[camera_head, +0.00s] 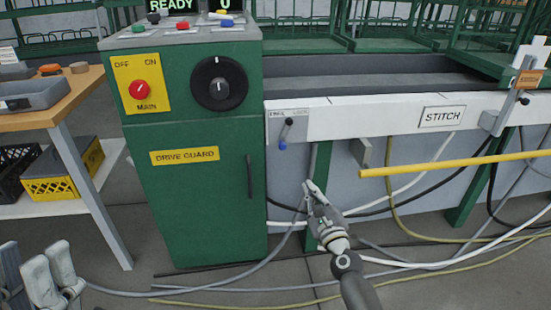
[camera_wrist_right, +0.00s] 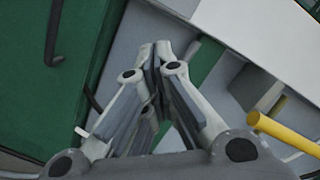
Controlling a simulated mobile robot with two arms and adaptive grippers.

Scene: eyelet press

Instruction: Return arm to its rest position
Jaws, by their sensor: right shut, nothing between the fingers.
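My right gripper (camera_head: 312,188) is shut and empty. In the head view it is raised in front of the press, to the right of the green cabinet (camera_head: 203,205) and below the small lever with a blue knob (camera_head: 283,145). In the right wrist view its fingertips (camera_wrist_right: 155,50) meet, with the grey panel and a green post behind them. Part of my left gripper (camera_head: 55,272) shows at the lower left corner; its tips cannot be judged.
A yellow bar (camera_head: 455,163) juts across at the right, and it also shows in the right wrist view (camera_wrist_right: 285,133). Hoses and cables (camera_head: 400,262) lie on the floor. A wooden-topped bench (camera_head: 60,110) with trays stands at the left. The cabinet has a door handle (camera_head: 249,177).

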